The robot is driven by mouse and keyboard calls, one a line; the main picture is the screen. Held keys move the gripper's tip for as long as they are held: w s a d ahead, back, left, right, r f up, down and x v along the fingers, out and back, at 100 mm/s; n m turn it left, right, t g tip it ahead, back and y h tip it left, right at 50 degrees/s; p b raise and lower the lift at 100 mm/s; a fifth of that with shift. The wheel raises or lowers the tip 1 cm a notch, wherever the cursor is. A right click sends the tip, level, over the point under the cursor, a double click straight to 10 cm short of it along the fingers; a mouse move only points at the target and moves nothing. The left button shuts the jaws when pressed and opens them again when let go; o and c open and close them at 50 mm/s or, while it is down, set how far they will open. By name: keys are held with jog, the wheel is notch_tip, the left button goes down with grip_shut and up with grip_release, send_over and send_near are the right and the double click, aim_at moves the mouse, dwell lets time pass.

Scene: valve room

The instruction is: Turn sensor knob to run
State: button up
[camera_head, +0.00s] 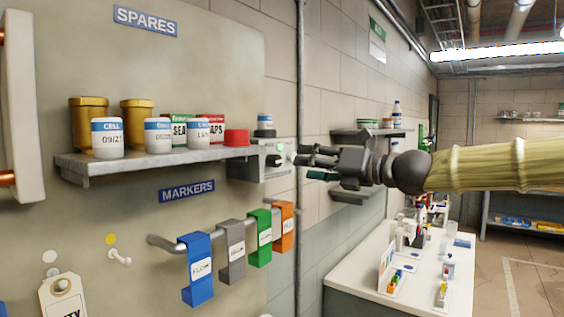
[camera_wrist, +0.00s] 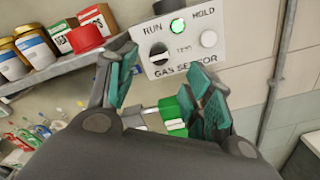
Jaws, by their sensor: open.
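The gas sensor box (camera_head: 262,163) is a pale panel on the wall at the right end of the spares shelf. In the wrist view its face (camera_wrist: 185,60) reads RUN, HOLD, TEST and GAS SENSOR. A dark round knob (camera_wrist: 158,53) sits at its left, below RUN; its exact pointing is too small to tell. A lit green lamp (camera_wrist: 177,26) is at the top and a white button (camera_wrist: 208,39) at the right. My gripper (camera_head: 308,162) is open and empty, just right of the box, fingers towards it. In the wrist view the fingers (camera_wrist: 167,76) spread below the panel, apart from the knob.
The shelf (camera_head: 150,162) holds several jars and a red cap (camera_head: 237,137), close left of the box. Below, coloured marker tags (camera_head: 197,268) hang on a rail. A white bench (camera_head: 385,285) stands lower right.

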aim_at(279, 161)
jog(key=p+x, duration=0.1)
jog(key=x, duration=0.7)
jog(key=shift+w+a, duration=0.2)
jog(key=shift+a, duration=0.15)
jog(key=shift+f, duration=0.1)
jog(key=c, duration=1)
